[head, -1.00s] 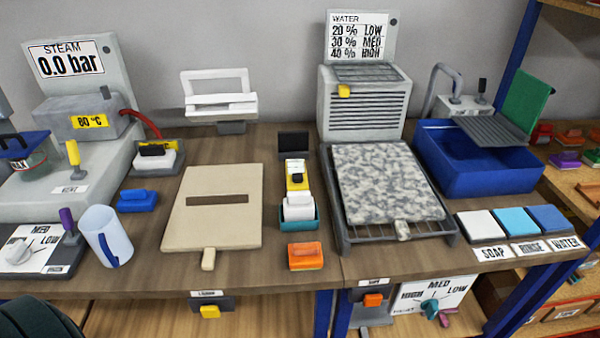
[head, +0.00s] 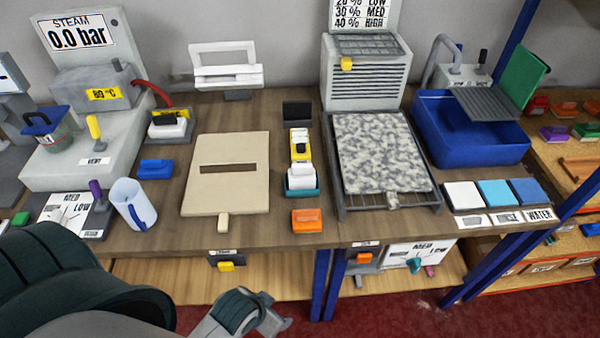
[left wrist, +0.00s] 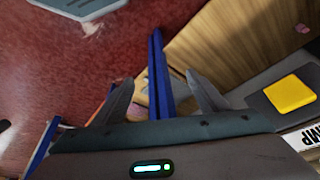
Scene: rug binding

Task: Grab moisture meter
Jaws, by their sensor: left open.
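A yellow device with a dark top part (head: 299,142), which looks like the moisture meter, stands mid-table between the beige board and the speckled rug piece. I cannot read any label on it. A white roll in a teal holder (head: 302,178) sits just in front of it. My left gripper (head: 268,316) is low in front of the table, below its front edge and well apart from the device. In the left wrist view its two fingers (left wrist: 160,98) are spread with nothing held between them. My right gripper is not in view.
The beige slotted board (head: 227,185) lies left of the device, the speckled rug piece (head: 378,150) on a rack to the right. An orange block (head: 307,219) lies near the front edge. Yellow (head: 226,266) and orange (head: 364,258) handles sit under the tabletop.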

